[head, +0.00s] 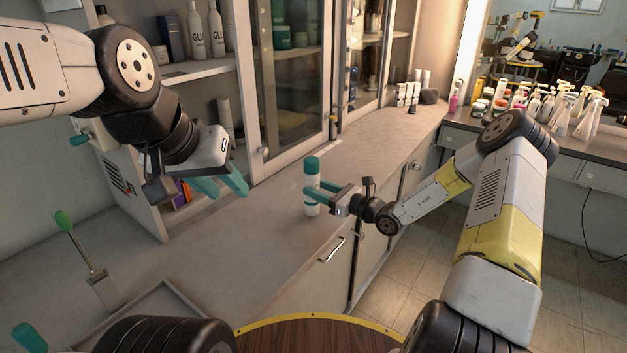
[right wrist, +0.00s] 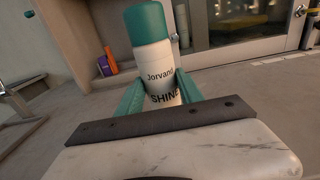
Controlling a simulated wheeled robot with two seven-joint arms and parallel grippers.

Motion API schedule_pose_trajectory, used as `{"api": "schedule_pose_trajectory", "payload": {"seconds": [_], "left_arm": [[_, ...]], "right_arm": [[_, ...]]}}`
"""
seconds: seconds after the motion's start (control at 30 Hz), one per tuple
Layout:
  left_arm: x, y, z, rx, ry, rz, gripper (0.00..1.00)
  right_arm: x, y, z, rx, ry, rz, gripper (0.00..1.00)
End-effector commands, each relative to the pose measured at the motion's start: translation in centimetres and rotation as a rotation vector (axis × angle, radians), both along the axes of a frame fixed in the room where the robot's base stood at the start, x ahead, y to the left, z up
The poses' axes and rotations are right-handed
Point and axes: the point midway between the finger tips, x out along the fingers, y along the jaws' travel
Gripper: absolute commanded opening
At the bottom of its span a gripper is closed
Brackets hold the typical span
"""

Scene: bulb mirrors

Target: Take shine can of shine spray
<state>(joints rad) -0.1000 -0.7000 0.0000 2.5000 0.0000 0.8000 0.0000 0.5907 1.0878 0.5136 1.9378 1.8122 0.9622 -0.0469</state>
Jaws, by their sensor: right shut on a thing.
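The shine spray can (head: 312,184) is white with a teal cap and stands upright on the counter in the head view. In the right wrist view the can (right wrist: 155,62) shows the words "Jorvand" and "SHINE". My right gripper (head: 313,193) comes in from the right and is shut on the can's body, with a teal finger on either side of it. The fingers (right wrist: 160,95) also show in the right wrist view. My left gripper (head: 222,186) is over the counter at left, its teal fingers apart, with nothing seen between them.
The counter (head: 260,225) is clear around the can. A glass-doored cabinet (head: 290,80) stands behind it. White bottles (head: 205,30) are on the upper left shelf. Spray bottles (head: 570,110) stand at far right.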

Motion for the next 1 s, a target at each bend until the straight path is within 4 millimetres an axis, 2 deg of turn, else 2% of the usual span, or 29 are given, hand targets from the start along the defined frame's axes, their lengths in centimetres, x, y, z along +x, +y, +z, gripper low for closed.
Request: {"api": "schedule_pose_trajectory", "payload": {"seconds": [1.0], "left_arm": [[0.0,0.0,0.0,0.000,0.000,0.000,0.36]], "right_arm": [[-4.8,-6.7,0.1,0.001,-0.001,-0.002,0.00]]}}
